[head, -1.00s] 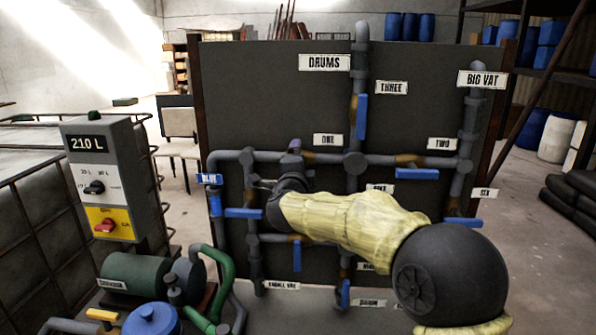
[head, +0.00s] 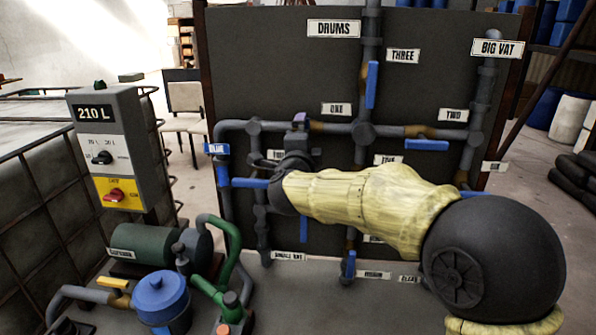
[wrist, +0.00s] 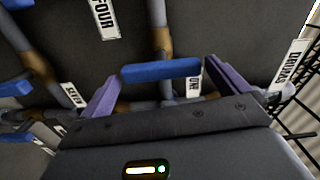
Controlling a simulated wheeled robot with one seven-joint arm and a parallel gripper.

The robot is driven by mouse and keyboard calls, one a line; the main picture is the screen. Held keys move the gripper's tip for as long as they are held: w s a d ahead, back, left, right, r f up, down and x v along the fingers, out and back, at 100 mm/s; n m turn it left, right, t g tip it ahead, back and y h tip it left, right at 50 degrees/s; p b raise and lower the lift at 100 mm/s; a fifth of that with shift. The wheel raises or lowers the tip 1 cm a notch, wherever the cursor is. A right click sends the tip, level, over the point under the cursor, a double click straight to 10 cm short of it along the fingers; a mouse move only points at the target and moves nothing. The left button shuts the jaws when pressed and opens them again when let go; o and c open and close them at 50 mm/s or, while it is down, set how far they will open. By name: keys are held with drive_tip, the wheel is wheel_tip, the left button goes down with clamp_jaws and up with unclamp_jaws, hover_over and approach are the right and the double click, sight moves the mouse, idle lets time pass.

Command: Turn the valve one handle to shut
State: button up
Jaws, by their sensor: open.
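In the wrist view the blue handle of valve one (wrist: 160,70) lies between my gripper's purple fingertips (wrist: 161,72), one near each end of it. It lies crosswise to the grey pipe with a brown valve body (wrist: 163,42). The ONE label (wrist: 194,86) is beside it. My gripper is open; I cannot tell whether a finger touches the handle. In the head view my gripper (head: 300,121) is at the panel, just left of the ONE label (head: 336,109). There my gripper and wrist hide the handle.
Valve three's upright blue handle (head: 371,85) and valve two's level blue handle (head: 426,145) are to the right. A control box reading 210 L (head: 105,150) stands left. A green pump (head: 160,248) and blue-lidded pot (head: 160,298) are at lower left.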

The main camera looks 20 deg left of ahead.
drive_tip(key=b+v, duration=0.2)
drive_tip(key=v, duration=1)
drive_tip(key=shift+s, duration=0.3)
drive_tip(key=shift+w+d+f, duration=0.1)
drive_tip(key=shift+f, duration=0.05)
drive_tip(key=w+d+f+n+g, duration=0.3)
drive_tip(key=d+f+n+g, duration=0.3)
drive_tip(key=d+f+n, duration=0.75)
drive_tip(key=s+d+f+g+h, duration=0.2)
drive_tip(key=s+d+f+g, duration=0.2)
drive_tip(key=s+d+f, duration=0.4)
drive_tip(key=s+d+f+g+h, duration=0.2)
drive_tip(key=s+d+f+g, duration=0.2)
drive_tip(key=s+d+f, duration=0.4)
drive_tip(key=d+f, duration=0.2)
drive_tip(key=d, duration=0.4)
drive_tip(key=shift+s+g, duration=0.4)
